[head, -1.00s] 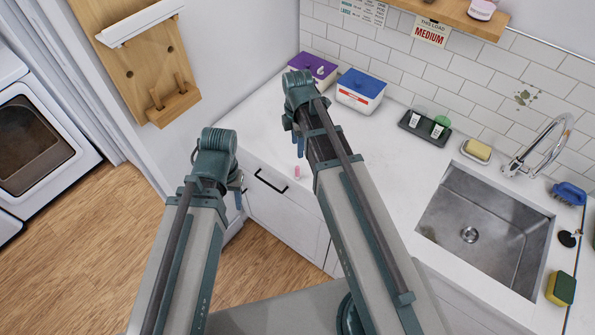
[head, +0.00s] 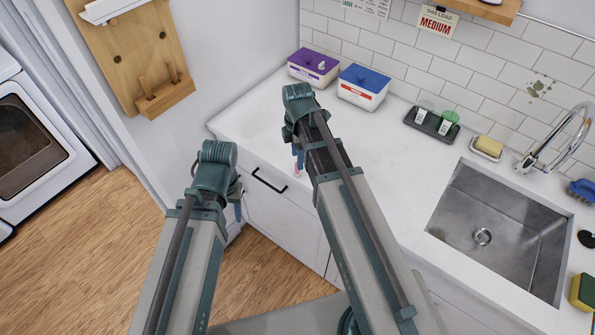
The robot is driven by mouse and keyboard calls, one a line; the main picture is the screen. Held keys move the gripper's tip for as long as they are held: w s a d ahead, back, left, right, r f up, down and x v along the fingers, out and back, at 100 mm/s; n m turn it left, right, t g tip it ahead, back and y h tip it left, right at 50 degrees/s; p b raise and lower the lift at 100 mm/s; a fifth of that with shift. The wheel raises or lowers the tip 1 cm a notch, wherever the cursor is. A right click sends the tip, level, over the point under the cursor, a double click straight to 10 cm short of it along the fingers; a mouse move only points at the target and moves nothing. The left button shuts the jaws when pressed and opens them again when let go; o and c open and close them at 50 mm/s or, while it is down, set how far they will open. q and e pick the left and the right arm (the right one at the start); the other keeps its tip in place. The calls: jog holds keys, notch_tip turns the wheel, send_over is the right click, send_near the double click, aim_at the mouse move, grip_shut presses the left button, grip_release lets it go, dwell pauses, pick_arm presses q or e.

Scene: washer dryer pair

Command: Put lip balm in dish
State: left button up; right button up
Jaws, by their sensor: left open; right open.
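The lip balm is a small pink tube (head: 298,172) near the counter's front edge, left of my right arm. My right gripper (head: 297,153) is just above it, with the blue fingers overlapping its top in the picture; I cannot tell whether they touch. My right arm hides much of that gripper. My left gripper (head: 238,205) is empty, in front of the drawer, and mostly hidden behind its wrist. A shallow white dish (head: 484,153) holding a yellow bar sits on the counter behind the sink.
A purple-lidded box (head: 314,70) and a blue-lidded box (head: 361,92) stand by the tiled wall. A dark tray (head: 425,129) with small jars lies left of the dish. The sink (head: 490,235) and faucet (head: 560,135) are at right. The counter's middle is clear.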

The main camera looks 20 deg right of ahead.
aim_at(298, 172)
notch_tip(298, 172, down, 5)
jog(key=b, duration=0.5)
jog(key=shift+f, duration=0.1)
grip_shut()
